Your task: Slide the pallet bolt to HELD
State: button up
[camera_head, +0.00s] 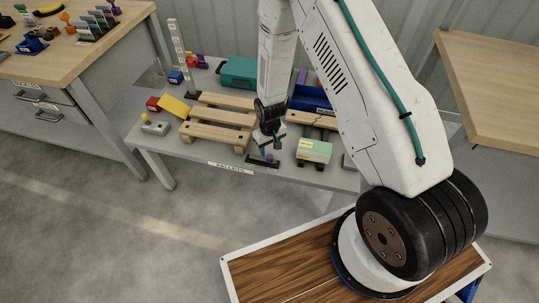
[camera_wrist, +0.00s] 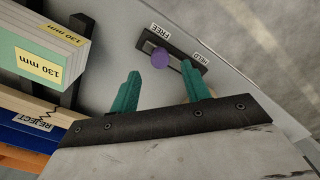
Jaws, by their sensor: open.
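The pallet bolt has a purple knob (camera_wrist: 160,57) on a dark slotted plate (camera_wrist: 181,52) with a FREE label (camera_wrist: 161,31) and a HELD label (camera_wrist: 203,57). In the wrist view the knob looks nearer the FREE end, but its height hides exactly where it sits. In the head view the knob (camera_head: 269,157) shows at the shelf's front edge, just below my gripper (camera_head: 268,143). In the wrist view my gripper (camera_wrist: 160,69) is open, with one teal finger on each side of the knob's line. The fingertips look apart from the knob.
A wooden pallet (camera_head: 217,121) lies to the left; a cracked pallet (camera_head: 310,119) with a blue REJECT bin (camera_head: 312,98) lies behind. Floor in front of the grey PALLETS table (camera_head: 195,160) is clear.

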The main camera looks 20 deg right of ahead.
aim_at(270, 156)
jog(key=shift+f, duration=2.35)
